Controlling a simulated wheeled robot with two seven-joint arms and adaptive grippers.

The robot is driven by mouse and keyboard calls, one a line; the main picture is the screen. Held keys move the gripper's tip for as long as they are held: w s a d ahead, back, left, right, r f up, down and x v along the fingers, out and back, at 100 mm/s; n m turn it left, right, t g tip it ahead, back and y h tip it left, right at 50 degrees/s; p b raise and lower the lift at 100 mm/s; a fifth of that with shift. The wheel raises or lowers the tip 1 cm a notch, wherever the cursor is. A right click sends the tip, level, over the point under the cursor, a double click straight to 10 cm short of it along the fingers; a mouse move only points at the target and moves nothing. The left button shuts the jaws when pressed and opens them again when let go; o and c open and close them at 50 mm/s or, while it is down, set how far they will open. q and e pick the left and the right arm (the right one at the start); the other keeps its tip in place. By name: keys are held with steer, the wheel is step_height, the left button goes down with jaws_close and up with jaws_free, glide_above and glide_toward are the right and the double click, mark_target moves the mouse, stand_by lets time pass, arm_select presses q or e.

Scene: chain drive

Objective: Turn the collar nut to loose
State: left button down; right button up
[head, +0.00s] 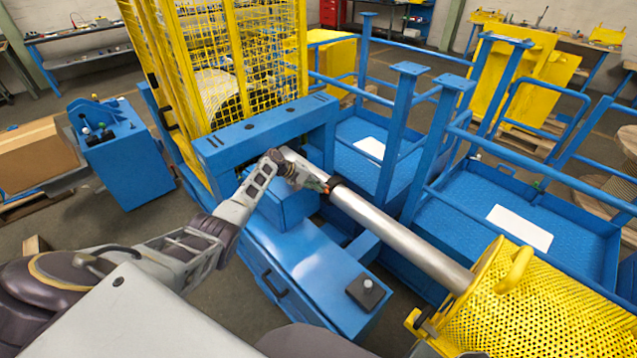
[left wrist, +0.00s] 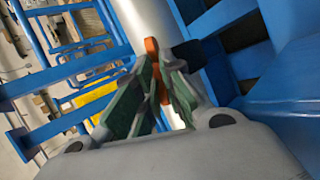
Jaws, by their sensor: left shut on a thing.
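A dark collar nut (head: 335,183) sits around the silver shaft (head: 400,237) in the head view. A small orange lug (head: 326,189) shows at the collar. My left gripper (head: 317,185) reaches it from the left, at the shaft's side. In the left wrist view the green-padded fingers (left wrist: 160,82) are closed on the orange lug (left wrist: 152,52), with the pale shaft (left wrist: 150,22) just behind it. The fingers hide part of the lug and collar. My right gripper is not in view.
A blue machine bed (head: 300,262) with a black knob block (head: 366,291) lies below the shaft. A yellow perforated guard (head: 545,308) stands at the shaft's right end. A yellow mesh cage (head: 225,75) rises behind my left arm. Blue railings (head: 400,125) stand beyond the shaft.

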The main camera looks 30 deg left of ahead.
arm_select(q)
steer(key=shift+s+f+n+t+p, duration=0.1)
steer(key=shift+f+n+t+p, duration=0.1)
steer(key=shift+n, duration=0.35)
steer(key=shift+s+f+n+t+p, duration=0.1)
steer(key=shift+f+n+t+p, duration=0.1)
steer(key=shift+n, duration=0.35)
steer(key=c, duration=1.6)
jaws_free()
steer(key=shift+o, duration=0.8)
steer(key=shift+w, duration=0.2)
step_height(320, 180, up, 10)
steer(key=shift+w, duration=0.1)
steer(key=shift+c, duration=0.4)
